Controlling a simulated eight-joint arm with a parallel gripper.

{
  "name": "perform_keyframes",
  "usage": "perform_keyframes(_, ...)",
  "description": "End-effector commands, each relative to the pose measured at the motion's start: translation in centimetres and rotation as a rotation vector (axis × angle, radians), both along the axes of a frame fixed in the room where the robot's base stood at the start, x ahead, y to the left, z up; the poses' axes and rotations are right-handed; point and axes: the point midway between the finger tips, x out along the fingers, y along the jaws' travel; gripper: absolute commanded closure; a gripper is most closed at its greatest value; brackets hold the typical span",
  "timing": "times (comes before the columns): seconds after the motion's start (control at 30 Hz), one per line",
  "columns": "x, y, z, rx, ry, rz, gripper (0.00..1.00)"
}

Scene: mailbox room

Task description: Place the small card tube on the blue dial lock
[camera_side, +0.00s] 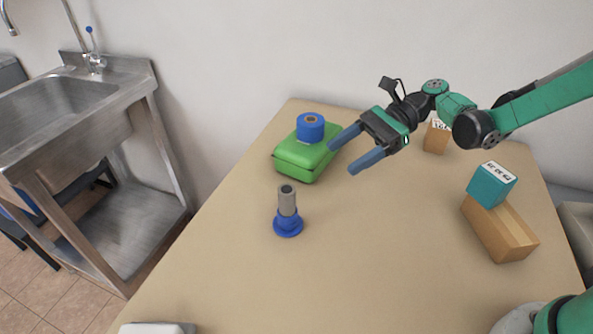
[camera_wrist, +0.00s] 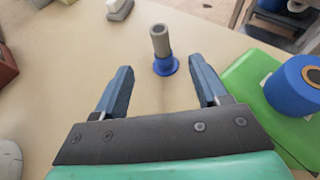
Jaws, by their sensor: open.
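The small card tube (camera_side: 287,200) is a grey-brown hollow cylinder, upright on the blue dial lock (camera_side: 288,226), which rests on the table. The tube's open top shows. In the wrist view the tube (camera_wrist: 160,42) stands on the blue lock (camera_wrist: 166,67), beyond the fingertips and roughly midway between them. My gripper (camera_side: 346,157) is open and empty, above the table to the right of the tube and apart from it. Its two blue fingers also show spread in the wrist view (camera_wrist: 160,82). Where the tube meets the lock, I cannot see the exact seating.
A green case (camera_side: 300,158) with a blue roll (camera_side: 310,127) on it lies behind the tube, left of my gripper. A teal box (camera_side: 491,184) sits on a wooden block (camera_side: 499,228) at right. A small brown box (camera_side: 437,138) stands at the back. The table's front middle is clear.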

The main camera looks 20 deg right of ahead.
Motion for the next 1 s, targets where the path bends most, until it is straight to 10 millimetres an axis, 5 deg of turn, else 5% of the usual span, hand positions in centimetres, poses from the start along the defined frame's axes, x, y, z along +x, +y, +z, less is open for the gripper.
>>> perform_keyframes(0.37,-3.1,-1.6,2.9,-0.547,-0.599,0.191,0.34)
perform_keyframes(0.7,-8.2,-6.8,3.8,-1.179,-1.200,0.798,0.34)
perform_keyframes(1.0,-9.3,-8.5,4.0,-1.373,-1.356,1.088,0.34)
